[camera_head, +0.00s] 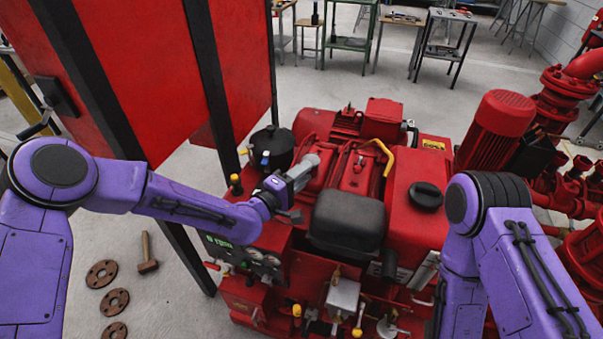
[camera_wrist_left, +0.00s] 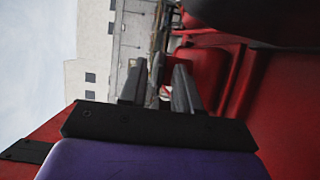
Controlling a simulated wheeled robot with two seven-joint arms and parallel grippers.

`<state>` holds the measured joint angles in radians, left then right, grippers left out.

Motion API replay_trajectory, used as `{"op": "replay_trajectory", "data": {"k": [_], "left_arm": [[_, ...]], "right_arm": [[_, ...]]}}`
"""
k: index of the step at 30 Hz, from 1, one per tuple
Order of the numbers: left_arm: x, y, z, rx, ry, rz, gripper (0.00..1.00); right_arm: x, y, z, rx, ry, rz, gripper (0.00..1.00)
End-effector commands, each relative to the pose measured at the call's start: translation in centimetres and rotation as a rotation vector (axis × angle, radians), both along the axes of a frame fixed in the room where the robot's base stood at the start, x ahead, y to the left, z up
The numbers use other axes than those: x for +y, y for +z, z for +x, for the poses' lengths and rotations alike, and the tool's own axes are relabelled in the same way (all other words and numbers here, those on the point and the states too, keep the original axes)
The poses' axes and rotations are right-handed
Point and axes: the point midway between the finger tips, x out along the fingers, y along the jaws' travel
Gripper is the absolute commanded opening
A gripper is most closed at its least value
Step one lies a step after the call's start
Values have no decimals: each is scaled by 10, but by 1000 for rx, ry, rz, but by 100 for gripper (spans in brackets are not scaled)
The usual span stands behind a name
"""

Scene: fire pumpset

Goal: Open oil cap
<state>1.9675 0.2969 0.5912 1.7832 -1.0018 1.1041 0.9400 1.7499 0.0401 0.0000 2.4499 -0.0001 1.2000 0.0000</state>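A round black cap (camera_head: 426,196) sits closed on the red tank at the right of the pumpset; I cannot tell whether it is the oil cap. My left gripper (camera_head: 312,163) reaches over the red engine (camera_head: 348,172), left of the yellow curved handle (camera_head: 378,150) and behind the black box-shaped cover (camera_head: 347,220). In the left wrist view its two grey fingers (camera_wrist_left: 160,88) stand apart with nothing seen between them. Any cap close to the fingers is too small or hidden to make out. My right arm comes in at the right; its gripper is out of view.
A red panel in a black frame (camera_head: 205,85) stands at the left, close to my left arm. A black canister (camera_head: 271,148) is left of the gripper. A red ribbed motor (camera_head: 497,128) is at the right. A hammer (camera_head: 147,254) and rusty flanges (camera_head: 114,301) lie on the floor.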

Motion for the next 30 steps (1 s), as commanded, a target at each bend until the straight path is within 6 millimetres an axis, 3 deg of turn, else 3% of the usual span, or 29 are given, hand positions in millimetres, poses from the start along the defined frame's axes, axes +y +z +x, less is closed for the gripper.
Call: {"op": "replay_trajectory", "data": {"k": [5, 8, 30], "left_arm": [[0, 0, 0, 0, 1, 0, 32], [1, 0, 0, 0, 1, 0, 0], [1, -1, 0, 1, 1, 1, 0]], "right_arm": [[0, 0, 0, 0, 0, 0, 56], [0, 0, 0, 0, 0, 0, 56], [0, 0, 0, 0, 0, 0, 56]]}}
